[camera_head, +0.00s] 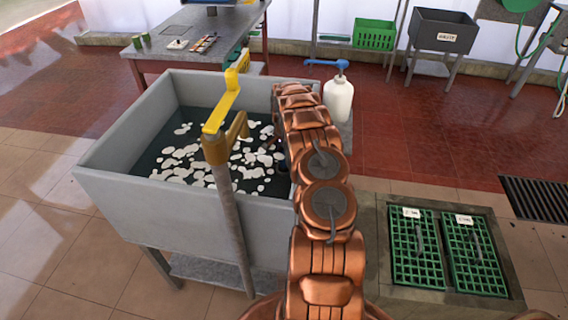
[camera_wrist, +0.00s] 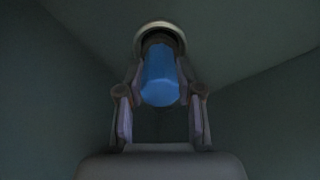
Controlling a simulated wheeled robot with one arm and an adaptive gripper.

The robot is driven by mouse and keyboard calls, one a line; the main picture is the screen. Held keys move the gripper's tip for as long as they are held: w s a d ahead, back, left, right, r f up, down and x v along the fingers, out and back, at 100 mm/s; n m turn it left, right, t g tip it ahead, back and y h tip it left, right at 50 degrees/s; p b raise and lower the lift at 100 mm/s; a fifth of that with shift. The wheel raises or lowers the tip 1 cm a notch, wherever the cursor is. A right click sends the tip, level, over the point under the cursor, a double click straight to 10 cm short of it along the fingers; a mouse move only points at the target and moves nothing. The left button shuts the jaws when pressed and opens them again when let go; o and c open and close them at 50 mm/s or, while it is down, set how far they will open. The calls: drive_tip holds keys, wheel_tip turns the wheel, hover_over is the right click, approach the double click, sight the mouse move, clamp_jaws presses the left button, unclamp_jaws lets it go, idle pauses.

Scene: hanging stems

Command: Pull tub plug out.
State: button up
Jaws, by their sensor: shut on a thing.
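The tub (camera_head: 150,205) is a grey basin on legs in the head view, with dark water and white floating patches in it. The plug (camera_wrist: 160,88) is blue and faceted in the wrist view. Its far end sits at a pale round drain ring (camera_wrist: 160,27) in the tub; how deep it sits I cannot tell. My gripper (camera_wrist: 159,70) has a finger on each side of the plug and is shut on it. In the head view my arm reaches over the tub's right side, and the plug does not show there.
A yellow tap (camera_head: 225,110) on a grey pipe stands at the tub's near side. A white pump bottle (camera_head: 339,98) stands right of the tub. Green grates (camera_head: 415,265) lie at lower right. A table (camera_head: 215,40) with small items stands behind.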

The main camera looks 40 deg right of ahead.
drive_tip(key=shift+r, duration=2.35)
wheel_tip(320, 180, up, 32)
drive_tip(key=p, duration=0.7)
drive_tip(key=shift+r+p, duration=0.25)
drive_tip(key=shift+p, duration=0.15)
